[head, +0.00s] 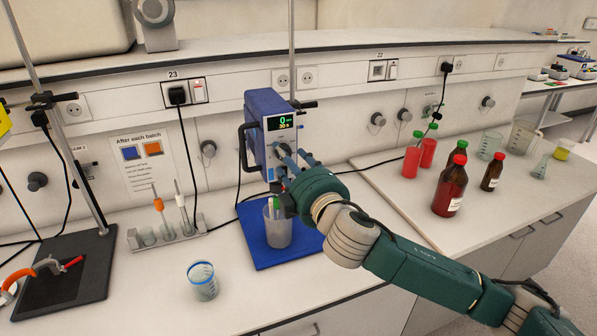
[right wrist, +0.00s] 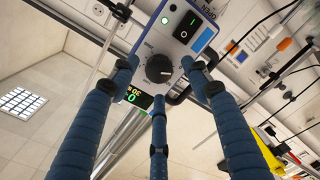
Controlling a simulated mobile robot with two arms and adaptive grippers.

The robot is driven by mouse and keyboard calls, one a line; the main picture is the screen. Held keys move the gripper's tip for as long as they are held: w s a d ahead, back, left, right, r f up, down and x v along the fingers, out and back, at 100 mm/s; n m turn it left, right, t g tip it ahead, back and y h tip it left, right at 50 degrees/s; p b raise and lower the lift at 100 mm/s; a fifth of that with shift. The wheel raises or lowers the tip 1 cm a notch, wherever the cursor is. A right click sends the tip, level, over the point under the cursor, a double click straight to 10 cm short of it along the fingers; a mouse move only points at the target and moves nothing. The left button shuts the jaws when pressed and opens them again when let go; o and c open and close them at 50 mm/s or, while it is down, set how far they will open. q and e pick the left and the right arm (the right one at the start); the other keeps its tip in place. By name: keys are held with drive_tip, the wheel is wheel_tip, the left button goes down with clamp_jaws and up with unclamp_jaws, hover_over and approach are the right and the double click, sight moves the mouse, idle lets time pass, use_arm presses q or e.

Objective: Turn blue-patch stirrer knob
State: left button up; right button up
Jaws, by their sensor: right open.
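The blue stirrer (head: 268,118) stands on its blue base plate (head: 262,250), with a lit display (head: 279,123) reading 0 in green and 30 s below it. Its black knob (right wrist: 158,69) has a pale pointer mark and shows clearly in the right wrist view, beside a black rocker switch (right wrist: 188,25) and a lit green button. My right gripper (head: 290,164) is at the stirrer's front. In the wrist view its three blue fingers (right wrist: 158,80) are open and spread around the knob; I cannot tell if any touches it. My left gripper is out of view.
A clear beaker (head: 277,226) stands below the stirrer head, under my right gripper. A blue-rimmed cup (head: 203,281) stands front left. A notice (head: 146,170) shows blue and orange patches. Red-capped brown bottles (head: 452,188) stand on the right bench.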

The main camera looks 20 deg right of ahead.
drive_tip(key=s, duration=1)
drive_tip(key=shift+s+d+r, duration=0.2)
drive_tip(key=shift+d+r, duration=0.05)
drive_tip(key=shift+r, duration=0.05)
drive_tip(key=s+f+m+g+h, duration=0.1)
drive_tip(key=s+f+m+g, duration=0.25)
drive_tip(key=f, duration=0.65)
drive_tip(key=s+f+m+g+h, duration=0.1)
drive_tip(key=s+f+m+g, duration=0.3)
drive_tip(key=f, duration=0.6)
drive_tip(key=s+f+m+g+y, duration=0.1)
drive_tip(key=s+f+m+g, duration=0.15)
drive_tip(key=s+f, duration=0.65)
drive_tip(key=s+f+m+g, duration=0.1)
drive_tip(key=s+f+g, duration=0.4)
drive_tip(key=s, duration=0.6)
drive_tip(key=s+f+b, duration=0.2)
drive_tip(key=f+b, duration=0.1)
drive_tip(key=f, duration=1.4)
drive_tip(key=s+f+b, duration=0.2)
drive_tip(key=f+b, duration=0.1)
drive_tip(key=f, duration=1.5)
drive_tip(key=s+d+f+g+b, duration=0.1)
drive_tip(key=s+d+f+b, duration=0.2)
drive_tip(key=s+f, duration=1.3)
wheel_tip(320, 180, down, 2)
drive_tip(key=shift+s+f+g, duration=0.15)
drive_tip(key=shift+s+g, duration=0.1)
drive_tip(key=shift+g, duration=0.05)
